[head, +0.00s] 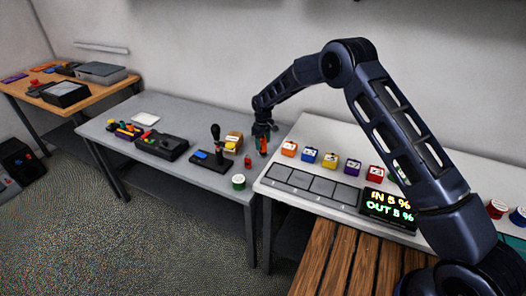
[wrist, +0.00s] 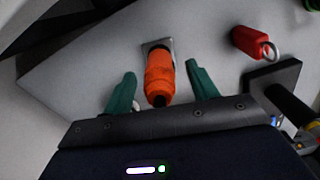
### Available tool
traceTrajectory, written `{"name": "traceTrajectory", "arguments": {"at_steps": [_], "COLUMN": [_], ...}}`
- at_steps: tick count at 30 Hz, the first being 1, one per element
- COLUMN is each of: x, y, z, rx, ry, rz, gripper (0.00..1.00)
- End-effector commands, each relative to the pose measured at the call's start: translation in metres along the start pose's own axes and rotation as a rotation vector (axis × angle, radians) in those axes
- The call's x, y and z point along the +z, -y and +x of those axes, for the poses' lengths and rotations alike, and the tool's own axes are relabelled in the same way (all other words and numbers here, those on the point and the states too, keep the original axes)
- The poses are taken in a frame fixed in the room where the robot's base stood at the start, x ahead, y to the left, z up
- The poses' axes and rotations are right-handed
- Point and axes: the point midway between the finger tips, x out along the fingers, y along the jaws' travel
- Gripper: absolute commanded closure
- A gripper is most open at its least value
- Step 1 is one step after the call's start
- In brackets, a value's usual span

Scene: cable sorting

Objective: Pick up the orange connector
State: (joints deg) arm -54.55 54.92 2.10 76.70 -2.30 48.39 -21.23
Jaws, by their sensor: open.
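The orange connector (wrist: 160,77) shows in the wrist view between the two green fingers of my gripper (wrist: 162,88). It has a dark end toward the gripper's palm and a grey metal plate at its far end. The fingers stand apart, with a gap on each side of the connector. In the head view the connector (head: 263,145) is a small orange shape at my gripper (head: 262,133), over the right end of the grey table. The fingers partly hide it there.
A red object with a metal ring (wrist: 249,42) lies to the right in the wrist view. In the head view, a joystick (head: 215,145), a yellow-brown box (head: 233,140) and a green-sided round item (head: 238,182) are nearby. The white table (head: 285,165) with coloured cubes adjoins on the right.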

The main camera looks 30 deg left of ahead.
Motion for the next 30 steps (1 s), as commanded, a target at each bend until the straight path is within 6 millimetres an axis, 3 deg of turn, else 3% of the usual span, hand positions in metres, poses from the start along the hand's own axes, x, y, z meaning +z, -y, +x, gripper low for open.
{"name": "traceTrajectory", "arguments": {"at_steps": [4,13,23,30], "x": [0.0,0.0,0.0,-0.001], "y": [0.0,0.0,0.0,-0.001], "z": [0.0,0.0,-0.004,-0.037], "rx": [0.0,0.0,0.0,0.001], "ry": [0.0,0.0,0.0,-0.003], "rz": [0.0,0.0,0.0,0.0], "gripper": [0.42,1.0,1.0,1.0]}}
